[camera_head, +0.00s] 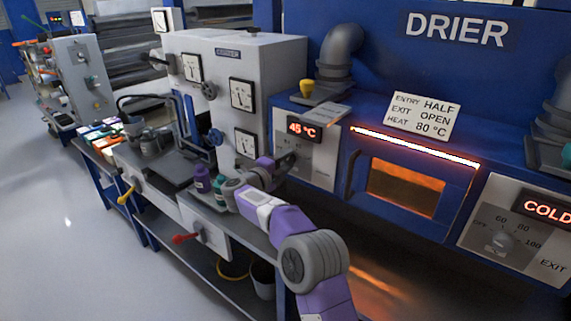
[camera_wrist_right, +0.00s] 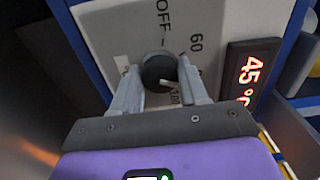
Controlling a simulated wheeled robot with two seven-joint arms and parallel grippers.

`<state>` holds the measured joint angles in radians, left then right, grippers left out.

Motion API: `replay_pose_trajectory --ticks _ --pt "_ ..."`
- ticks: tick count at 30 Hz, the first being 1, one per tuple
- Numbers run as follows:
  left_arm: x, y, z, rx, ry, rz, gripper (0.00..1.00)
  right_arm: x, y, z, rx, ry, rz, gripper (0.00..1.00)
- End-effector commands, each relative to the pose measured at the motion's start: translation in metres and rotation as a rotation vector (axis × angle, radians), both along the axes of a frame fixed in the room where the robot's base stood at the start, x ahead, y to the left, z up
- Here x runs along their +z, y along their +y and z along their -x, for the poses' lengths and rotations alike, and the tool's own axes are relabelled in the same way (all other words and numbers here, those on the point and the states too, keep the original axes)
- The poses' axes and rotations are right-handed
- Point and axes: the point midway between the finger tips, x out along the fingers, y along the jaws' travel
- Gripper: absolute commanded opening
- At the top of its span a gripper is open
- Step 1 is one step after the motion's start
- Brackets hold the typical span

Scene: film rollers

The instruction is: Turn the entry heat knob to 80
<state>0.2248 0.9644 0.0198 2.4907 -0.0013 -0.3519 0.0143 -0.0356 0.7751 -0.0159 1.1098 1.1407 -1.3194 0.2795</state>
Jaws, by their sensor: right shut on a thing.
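The entry heat panel (camera_head: 322,158) is a pale plate on the drier's left side, and its red display (camera_head: 304,128) reads 45 °C. In the right wrist view the dark round entry heat knob (camera_wrist_right: 158,70) sits between my right gripper's fingers (camera_wrist_right: 157,82), which are shut on it. OFF and 60 are legible on the dial, and 100 partly shows by the right finger. I see no 80 mark there. A small pale mark shows on the knob's lower right, towards 100. In the head view my right gripper (camera_head: 287,162) reaches the panel and hides the knob. My left gripper is out of view.
A sign (camera_head: 421,115) on the drier reads entry half, exit open, heat 80 °C. The exit panel (camera_head: 518,232) at right has another knob (camera_head: 503,240) and a display reading COLD. Bottles (camera_head: 203,180) stand left of my arm.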

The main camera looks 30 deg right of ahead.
Motion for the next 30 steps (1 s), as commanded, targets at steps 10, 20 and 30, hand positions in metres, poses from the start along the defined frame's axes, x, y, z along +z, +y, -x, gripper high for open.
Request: replay_pose_trajectory --ticks 10,20,30 --pt "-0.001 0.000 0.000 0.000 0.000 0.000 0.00 0.000 0.000 0.000 0.000 -0.006 -0.004 0.13" --pt "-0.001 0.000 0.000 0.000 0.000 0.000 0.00 0.000 0.000 0.000 0.000 -0.005 -0.003 0.69" --pt "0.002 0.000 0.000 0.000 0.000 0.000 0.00 0.001 0.014 0.004 0.004 -0.004 -0.004 0.69"
